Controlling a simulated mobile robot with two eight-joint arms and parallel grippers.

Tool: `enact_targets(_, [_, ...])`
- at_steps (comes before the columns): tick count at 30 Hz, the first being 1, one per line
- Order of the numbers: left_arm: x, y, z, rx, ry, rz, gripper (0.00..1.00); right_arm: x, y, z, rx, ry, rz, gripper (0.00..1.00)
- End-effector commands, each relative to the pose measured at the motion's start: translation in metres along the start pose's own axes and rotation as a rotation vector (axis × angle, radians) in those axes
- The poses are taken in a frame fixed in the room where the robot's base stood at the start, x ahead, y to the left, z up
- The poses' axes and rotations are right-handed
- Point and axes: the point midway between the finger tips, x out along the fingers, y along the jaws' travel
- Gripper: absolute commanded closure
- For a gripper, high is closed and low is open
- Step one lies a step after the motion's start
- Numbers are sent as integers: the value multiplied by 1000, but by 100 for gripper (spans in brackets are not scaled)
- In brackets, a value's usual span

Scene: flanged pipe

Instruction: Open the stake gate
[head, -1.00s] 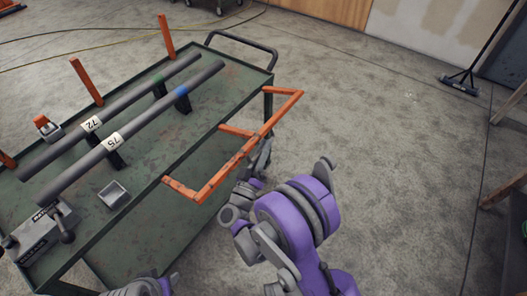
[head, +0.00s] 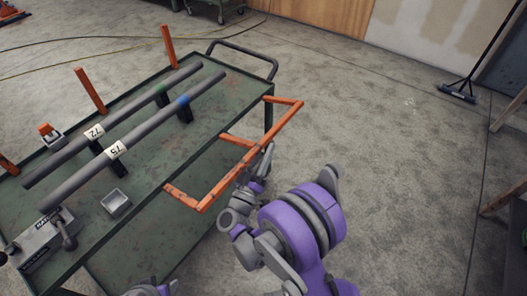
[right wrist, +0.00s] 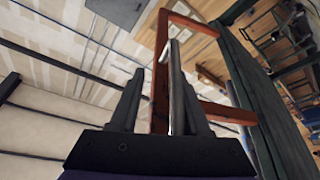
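The stake gate (head: 215,195) is an orange, worn frame that sticks out sideways from the right long edge of the green cart, over the floor. My right gripper (head: 265,157) is at the outer side of its long bar, close to the middle. In the right wrist view the two dark fingers (right wrist: 155,95) stand apart, with the orange gate (right wrist: 162,60) seen beyond and between them. Whether a finger touches the bar I cannot tell. Of my left arm only a small purple and grey part shows at the bottom edge; its gripper is not visible.
On the green cart (head: 235,95) lie two grey pipes marked 72 (head: 125,115) and 75 (head: 140,135). Orange stakes (head: 90,90) stand along its far edge.

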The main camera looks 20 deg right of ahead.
Motion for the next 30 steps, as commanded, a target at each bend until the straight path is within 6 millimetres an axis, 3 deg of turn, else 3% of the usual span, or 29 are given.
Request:
enact_targets(11, [0, 0, 0, 0, 0, 0, 50, -4, 0, 0, 1, 1, -1, 55])
enact_targets(14, [0, 0, 0, 0, 0, 0, 50, -16, -1, -1, 2, 1, -1, 55])
enact_targets(24, [1, 0, 0, 0, 0, 0, 50, -83, 0, -1, 2, 2, -1, 55])
enact_targets(30, [1, 0, 0, 0, 0, 0, 50, -105, 1, 0, 1, -1, 1, 55])
